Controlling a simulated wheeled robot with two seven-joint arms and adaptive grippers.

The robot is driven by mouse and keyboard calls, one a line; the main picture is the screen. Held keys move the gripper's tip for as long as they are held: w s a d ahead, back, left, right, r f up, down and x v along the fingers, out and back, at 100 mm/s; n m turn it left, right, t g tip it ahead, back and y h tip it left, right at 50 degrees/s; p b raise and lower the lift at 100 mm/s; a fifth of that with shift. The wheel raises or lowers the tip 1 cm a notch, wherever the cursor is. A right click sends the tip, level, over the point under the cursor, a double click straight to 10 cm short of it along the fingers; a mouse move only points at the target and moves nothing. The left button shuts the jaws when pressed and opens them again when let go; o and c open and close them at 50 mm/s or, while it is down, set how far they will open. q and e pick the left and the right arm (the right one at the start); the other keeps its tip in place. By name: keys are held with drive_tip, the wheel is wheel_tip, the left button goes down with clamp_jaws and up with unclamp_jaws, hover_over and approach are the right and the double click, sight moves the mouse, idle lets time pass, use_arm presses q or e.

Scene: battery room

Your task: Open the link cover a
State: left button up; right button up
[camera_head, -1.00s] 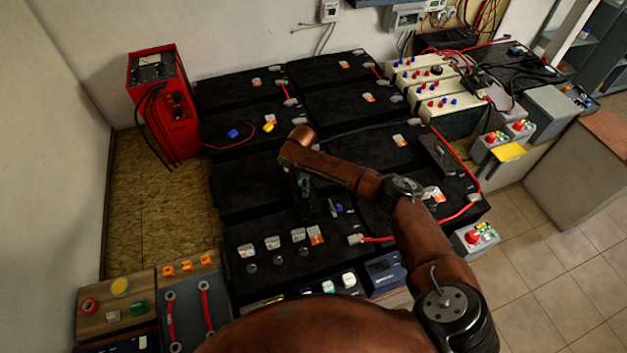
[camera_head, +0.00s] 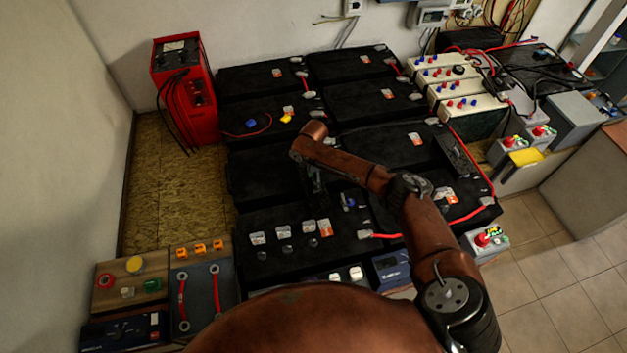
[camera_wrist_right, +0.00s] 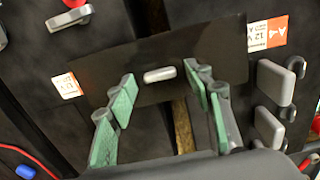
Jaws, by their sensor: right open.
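In the right wrist view a flat dark plate, which looks like a link cover (camera_wrist_right: 112,64), lies across the gap between two black batteries. A small light-grey handle (camera_wrist_right: 160,75) stands on it. I cannot read a letter on it. My right gripper (camera_wrist_right: 165,92) is open, with its green-padded fingers on either side of the handle, apart from it and empty. In the head view my right gripper (camera_head: 318,188) hangs dark over the black batteries, and the cover under it is hard to make out. My left gripper is not in view.
Black batteries (camera_head: 265,165) fill the middle. A red charger (camera_head: 185,95) stands at the back left. Another dark cover (camera_head: 455,154) lies at the right, near a red cable (camera_head: 475,163). Grey terminal covers (camera_wrist_right: 276,82) stand right of my fingers. Bare board (camera_head: 170,190) shows at left.

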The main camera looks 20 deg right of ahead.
drive_tip(key=shift+r, duration=0.2)
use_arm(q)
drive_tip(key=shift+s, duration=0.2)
use_arm(e)
wheel_tip(320, 180, up, 12)
drive_tip(key=shift+f, duration=0.2)
idle(0.4)
